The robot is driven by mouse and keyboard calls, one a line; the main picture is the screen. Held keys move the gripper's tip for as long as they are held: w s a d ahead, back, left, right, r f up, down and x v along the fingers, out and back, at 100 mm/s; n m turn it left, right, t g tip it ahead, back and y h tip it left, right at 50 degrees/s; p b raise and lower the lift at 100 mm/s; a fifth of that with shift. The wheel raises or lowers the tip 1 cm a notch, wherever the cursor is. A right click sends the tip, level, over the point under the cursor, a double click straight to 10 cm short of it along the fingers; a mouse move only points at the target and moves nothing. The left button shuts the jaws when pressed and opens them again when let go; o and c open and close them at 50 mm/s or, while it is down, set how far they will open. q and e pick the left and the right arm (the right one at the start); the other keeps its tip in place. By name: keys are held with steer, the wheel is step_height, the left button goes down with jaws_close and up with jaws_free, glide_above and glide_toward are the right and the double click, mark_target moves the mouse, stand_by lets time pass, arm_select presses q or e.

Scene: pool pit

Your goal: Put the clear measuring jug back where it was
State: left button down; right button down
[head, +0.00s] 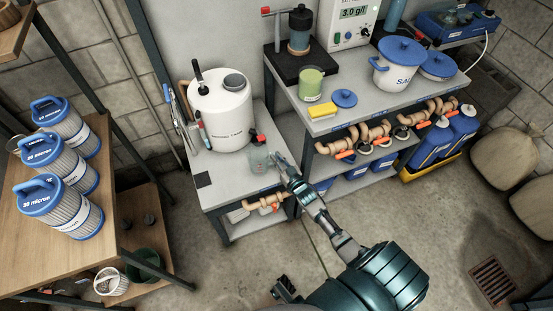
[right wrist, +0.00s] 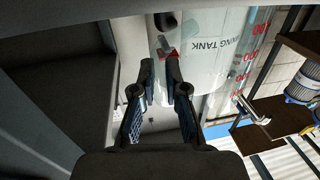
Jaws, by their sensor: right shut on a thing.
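The clear measuring jug (head: 258,161) is at the right front of the white mixing tank (head: 220,112), just below its red and black tap (head: 257,139). My right gripper (head: 279,160) reaches it from the right and is shut on its near side, apparently at the handle. In the right wrist view the jug's clear wall with red marks (right wrist: 248,48) stands beyond my right gripper (right wrist: 160,66), and the tank's lettering shows through it. I cannot tell if the jug's base touches the bench top. A dark part at the bottom edge may be my left gripper (head: 286,289); its jaws are unclear.
The grey bench (head: 232,182) has a dark square pad (head: 203,179) at its front left. Pipes with orange handles (head: 268,203) are under its front edge. A higher bench (head: 345,122) at right holds a green-filled beaker (head: 311,84), a blue lid (head: 344,98) and a yellow sponge (head: 323,110).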

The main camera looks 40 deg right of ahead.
steer(key=c, duration=1.2)
jaws_free()
steer(key=shift+s, duration=0.1)
